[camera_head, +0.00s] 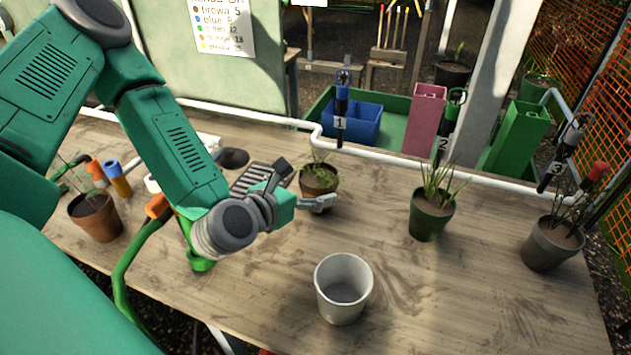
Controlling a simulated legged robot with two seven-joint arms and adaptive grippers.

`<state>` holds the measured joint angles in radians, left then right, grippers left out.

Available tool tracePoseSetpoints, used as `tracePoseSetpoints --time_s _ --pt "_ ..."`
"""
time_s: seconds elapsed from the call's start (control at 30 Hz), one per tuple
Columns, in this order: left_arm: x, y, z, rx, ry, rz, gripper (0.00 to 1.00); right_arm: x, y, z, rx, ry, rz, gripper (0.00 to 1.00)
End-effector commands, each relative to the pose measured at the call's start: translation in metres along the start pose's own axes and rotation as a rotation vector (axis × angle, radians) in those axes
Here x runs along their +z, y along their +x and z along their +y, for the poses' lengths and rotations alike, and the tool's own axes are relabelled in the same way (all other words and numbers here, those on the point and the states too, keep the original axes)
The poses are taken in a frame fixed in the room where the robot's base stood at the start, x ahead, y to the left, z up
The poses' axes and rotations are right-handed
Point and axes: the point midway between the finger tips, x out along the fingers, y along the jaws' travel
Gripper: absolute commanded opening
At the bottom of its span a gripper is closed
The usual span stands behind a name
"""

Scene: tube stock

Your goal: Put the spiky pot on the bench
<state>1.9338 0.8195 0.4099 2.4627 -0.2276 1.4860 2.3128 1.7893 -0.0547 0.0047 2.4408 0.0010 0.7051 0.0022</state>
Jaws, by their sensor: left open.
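A green pot (431,219) with upright, spiky, grass-like leaves stands upright on the wooden bench (440,300), right of the middle. A brown pot (319,191) with a low leafy plant stands further left on the bench. My left gripper (308,184) is open beside the brown pot, one finger at its upper left and one across its lower front. Whether the fingers touch the pot, I cannot tell. The green spiky pot is well to the right of this gripper, apart from it. My right gripper is not in view.
An empty white pot (343,290) stands near the front. A grey pot (552,243) with thin stems stands at the right, a terracotta pot (96,216) at the left. A white pipe (400,156) runs along the back edge. The bench's front right is clear.

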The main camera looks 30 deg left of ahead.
Motion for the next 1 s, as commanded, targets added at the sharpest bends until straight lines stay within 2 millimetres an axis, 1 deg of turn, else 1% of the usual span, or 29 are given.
tracePoseSetpoints --time_s 0.03,0.1,0.13,0.2,0.33,0.5,1.0 --pt "-0.001 -0.013 0.000 0.000 -0.005 0.004 0.97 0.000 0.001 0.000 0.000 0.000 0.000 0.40" --pt "0.003 -0.027 0.000 0.000 0.000 0.008 0.97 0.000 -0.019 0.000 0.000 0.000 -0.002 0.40" --pt "0.004 -0.032 0.000 0.000 0.000 0.006 0.97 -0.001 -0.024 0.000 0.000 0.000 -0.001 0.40" --pt "0.005 -0.039 0.000 0.001 0.002 0.005 0.97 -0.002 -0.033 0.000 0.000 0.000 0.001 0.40" --pt "0.004 -0.048 -0.001 0.001 0.003 0.003 0.97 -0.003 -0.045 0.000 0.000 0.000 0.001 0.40" --pt "0.002 -0.055 -0.001 0.001 0.002 0.001 0.97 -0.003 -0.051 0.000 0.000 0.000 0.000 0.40" --pt "0.000 -0.055 0.000 0.001 0.001 0.000 0.97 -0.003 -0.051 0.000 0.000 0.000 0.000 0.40"
